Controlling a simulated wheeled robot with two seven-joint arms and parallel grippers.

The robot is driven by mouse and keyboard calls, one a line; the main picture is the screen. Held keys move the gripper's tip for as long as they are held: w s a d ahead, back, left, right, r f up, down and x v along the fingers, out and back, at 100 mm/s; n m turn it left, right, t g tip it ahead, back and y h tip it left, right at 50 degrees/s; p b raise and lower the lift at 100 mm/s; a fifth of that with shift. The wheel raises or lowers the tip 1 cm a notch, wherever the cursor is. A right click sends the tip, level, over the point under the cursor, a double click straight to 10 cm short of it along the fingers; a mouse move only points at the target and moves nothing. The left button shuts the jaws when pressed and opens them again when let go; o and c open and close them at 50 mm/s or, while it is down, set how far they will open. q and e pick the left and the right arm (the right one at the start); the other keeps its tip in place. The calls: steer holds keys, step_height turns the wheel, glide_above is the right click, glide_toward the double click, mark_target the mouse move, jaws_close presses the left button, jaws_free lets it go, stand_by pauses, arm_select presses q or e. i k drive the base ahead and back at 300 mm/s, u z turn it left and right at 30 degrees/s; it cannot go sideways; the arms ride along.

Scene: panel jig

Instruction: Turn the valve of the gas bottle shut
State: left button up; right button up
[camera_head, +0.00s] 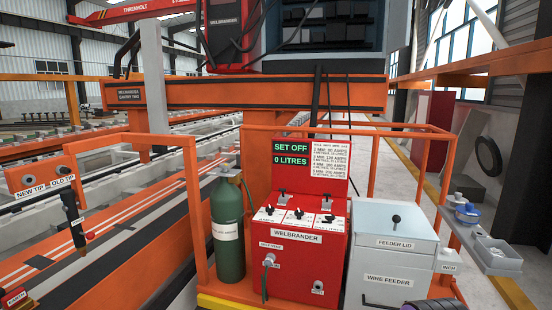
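The gas bottle (228,235) is a dark green upright cylinder with a white label. It stands on the orange-framed platform, left of the red welding machine. Its valve (228,172) is the small fitting on top, with a pale regulator part beside it. The valve is too small in this view to tell how far it is turned. A green-lettered display (291,152) above the machine reads "SET OFF" and "0 LITRES".
The red welding machine (300,255) has several switches on top. A grey wire feeder (388,262) stands to its right. Orange rails (197,215) frame the bottle's left side. A black torch (72,215) hangs at the left. A grey shelf (492,255) holds small containers at the right.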

mark_target(223, 167)
steer(key=z, duration=0.25)
steer(key=i, duration=0.85)
steer(key=u, duration=0.15)
